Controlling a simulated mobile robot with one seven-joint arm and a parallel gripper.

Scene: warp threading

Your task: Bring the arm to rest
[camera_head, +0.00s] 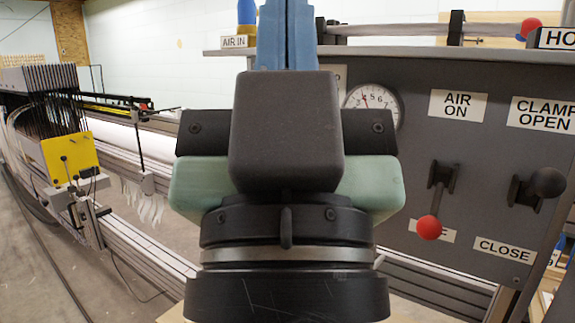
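My gripper (287,35) is seen from behind in the middle of the head view, with its dark body and pale green sides. Its blue fingers point up and away, near the top edge of the picture. The gripper stands in front of the left part of a dark grey control panel (420,190).
The panel bears a round gauge (373,104), a red-knobbed lever (430,227) hanging down, and a black-knobbed lever (548,182). Labels read AIR ON, CLAMP OPEN and CLOSE. At left stands a long machine with metal rails (150,250) and a yellow plate (70,157). Grey floor is open at lower left.

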